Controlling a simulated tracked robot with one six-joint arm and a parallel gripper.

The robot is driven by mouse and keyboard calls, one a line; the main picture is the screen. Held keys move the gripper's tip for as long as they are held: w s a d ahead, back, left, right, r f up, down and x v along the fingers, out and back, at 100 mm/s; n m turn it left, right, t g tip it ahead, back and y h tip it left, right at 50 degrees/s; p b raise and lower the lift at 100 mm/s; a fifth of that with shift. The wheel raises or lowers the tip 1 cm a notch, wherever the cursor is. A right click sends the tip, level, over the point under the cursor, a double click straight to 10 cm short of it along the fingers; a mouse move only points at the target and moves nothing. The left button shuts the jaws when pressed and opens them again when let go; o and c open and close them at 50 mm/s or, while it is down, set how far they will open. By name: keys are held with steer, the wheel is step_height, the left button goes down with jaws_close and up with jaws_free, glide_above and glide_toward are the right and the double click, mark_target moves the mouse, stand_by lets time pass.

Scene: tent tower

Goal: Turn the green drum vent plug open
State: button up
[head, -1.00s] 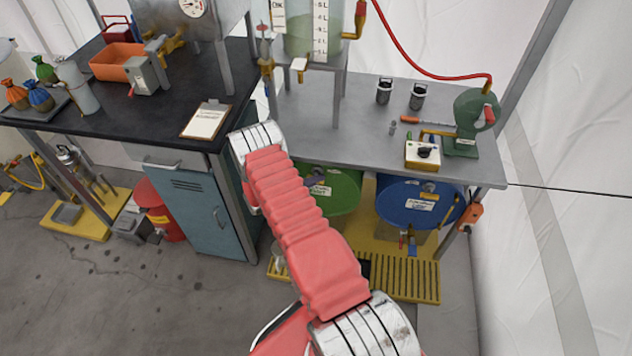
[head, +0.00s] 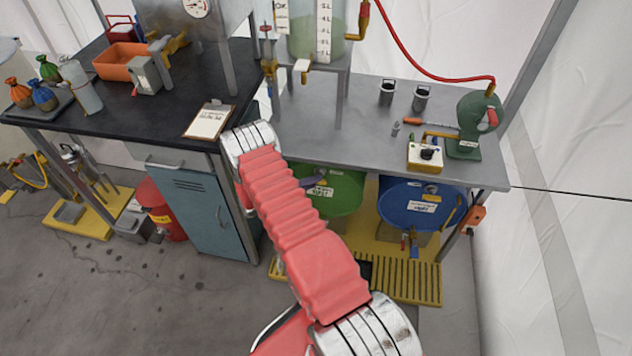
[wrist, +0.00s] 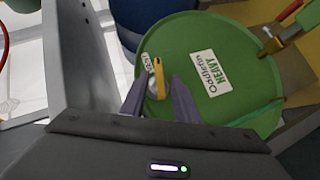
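The green drum (wrist: 215,75) fills the middle of the wrist view, with a white "HEAVY" label (wrist: 210,73) on its end face. The vent plug (wrist: 159,78), with a yellow lever on a pale round base, sits near the drum's left edge. My gripper (wrist: 158,90) has its two dark fingers apart, one on each side of the plug. I cannot tell whether either finger touches it. In the head view the green drum (head: 345,195) lies under the grey bench, partly hidden by my red arm. The plug is hidden there.
A blue drum (head: 422,203) lies right of the green one, over a yellow grated tray (head: 408,281). The grey bench (head: 360,135) overhangs both drums. A teal cabinet (head: 197,210) stands to the left. The floor in front is clear.

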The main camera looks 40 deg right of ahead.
steer(key=v, duration=1.1)
